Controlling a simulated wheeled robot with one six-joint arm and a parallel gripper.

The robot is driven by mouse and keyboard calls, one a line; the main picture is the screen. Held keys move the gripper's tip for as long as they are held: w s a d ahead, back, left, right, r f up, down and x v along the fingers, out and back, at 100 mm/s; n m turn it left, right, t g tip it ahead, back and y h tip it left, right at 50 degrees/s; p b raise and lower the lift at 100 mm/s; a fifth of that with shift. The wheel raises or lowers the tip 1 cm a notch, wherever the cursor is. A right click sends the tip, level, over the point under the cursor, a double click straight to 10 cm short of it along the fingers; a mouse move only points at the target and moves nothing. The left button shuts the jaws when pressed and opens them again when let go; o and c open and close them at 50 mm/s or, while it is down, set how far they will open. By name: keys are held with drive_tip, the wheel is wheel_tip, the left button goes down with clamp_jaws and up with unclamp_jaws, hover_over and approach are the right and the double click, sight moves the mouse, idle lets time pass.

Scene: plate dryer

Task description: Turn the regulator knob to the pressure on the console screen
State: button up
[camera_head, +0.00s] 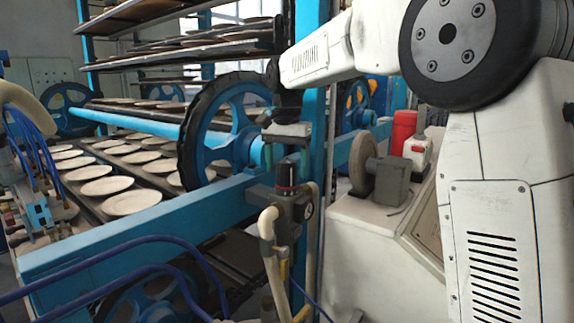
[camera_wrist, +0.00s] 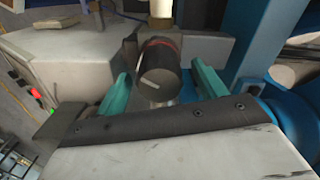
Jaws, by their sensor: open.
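The regulator knob (camera_head: 287,175) is a dark cylinder with a red ring, upright on the regulator body (camera_head: 290,203) at the blue frame. In the wrist view the knob (camera_wrist: 158,72) shows a white mark on its top. My gripper (camera_head: 285,154) is just above it, pointing down. In the wrist view my gripper (camera_wrist: 160,72) is open, with one teal finger on each side of the knob and gaps visible. A small round gauge (camera_head: 308,210) sits on the regulator's right; I cannot read it. The console (camera_head: 362,235) stands at right; my arm partly hides its face, and no screen reading is legible.
A blue frame beam (camera_head: 130,225) and blue handwheel (camera_head: 232,125) stand left of the regulator. Racks of plates (camera_head: 130,203) fill the left. A blue post (camera_head: 318,130) rises close behind my gripper. Pale hoses (camera_head: 270,245) hang below. A grey motor-like unit (camera_head: 390,180) sits on the console.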

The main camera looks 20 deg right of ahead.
drive_tip(key=shift+c, duration=0.2)
drive_tip(key=c, duration=0.9)
drive_tip(key=shift+n, duration=0.3)
drive_tip(key=n, duration=0.5)
drive_tip(key=shift+n, duration=0.3)
drive_tip(key=n, duration=0.5)
drive_tip(key=shift+n, duration=0.4)
drive_tip(key=o, duration=0.9)
